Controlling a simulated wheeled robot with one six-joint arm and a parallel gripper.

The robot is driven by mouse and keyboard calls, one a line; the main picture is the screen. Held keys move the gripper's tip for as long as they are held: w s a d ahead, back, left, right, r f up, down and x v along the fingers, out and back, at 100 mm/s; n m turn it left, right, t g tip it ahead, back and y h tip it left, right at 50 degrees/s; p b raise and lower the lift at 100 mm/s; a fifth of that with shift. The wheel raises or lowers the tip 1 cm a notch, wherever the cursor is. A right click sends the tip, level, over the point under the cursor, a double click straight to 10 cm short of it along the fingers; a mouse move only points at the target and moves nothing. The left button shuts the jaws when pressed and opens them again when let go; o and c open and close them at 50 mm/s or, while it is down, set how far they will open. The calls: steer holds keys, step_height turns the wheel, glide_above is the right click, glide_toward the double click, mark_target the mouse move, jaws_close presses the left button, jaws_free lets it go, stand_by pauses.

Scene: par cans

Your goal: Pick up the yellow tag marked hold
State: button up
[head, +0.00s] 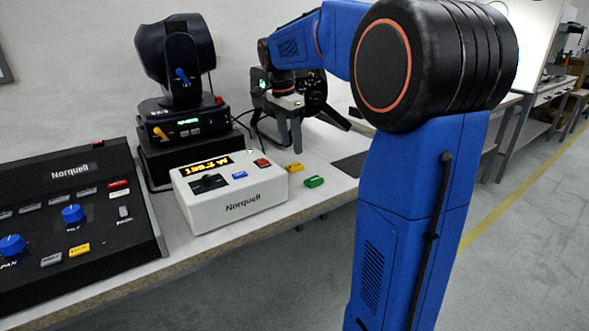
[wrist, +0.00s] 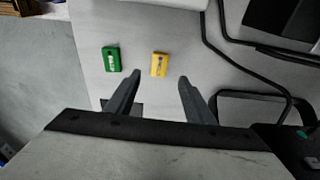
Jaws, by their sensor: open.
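The yellow tag (head: 294,167) lies flat on the table, right of the white Norquell box. It also shows in the wrist view (wrist: 159,64), just beyond my fingertips and roughly between their lines; its dark marking is too small to read. A green tag (head: 314,182) lies beside it, nearer the table's front edge, and in the wrist view (wrist: 111,59) it is to the left. My gripper (head: 290,146) points down above the table behind the tags. In the wrist view my gripper (wrist: 158,80) is open, with nothing between its fingers.
The white box (head: 232,205) with a small display stands left of the tags. A moving-head light (head: 178,60) stands on a black base behind it. Black cables (wrist: 245,68) run on the table right of the yellow tag. A black console (head: 75,220) fills the left.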

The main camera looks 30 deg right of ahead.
mark_target(295, 166)
steer(key=shift+s+d+f, duration=0.1)
steer(key=shift+d+f, duration=0.15)
steer(key=shift+f, duration=1.55)
steer(key=shift+d+f, duration=0.2)
steer(key=shift+f, duration=1.55)
steer(key=shift+c, duration=0.5)
steer(key=c, duration=1)
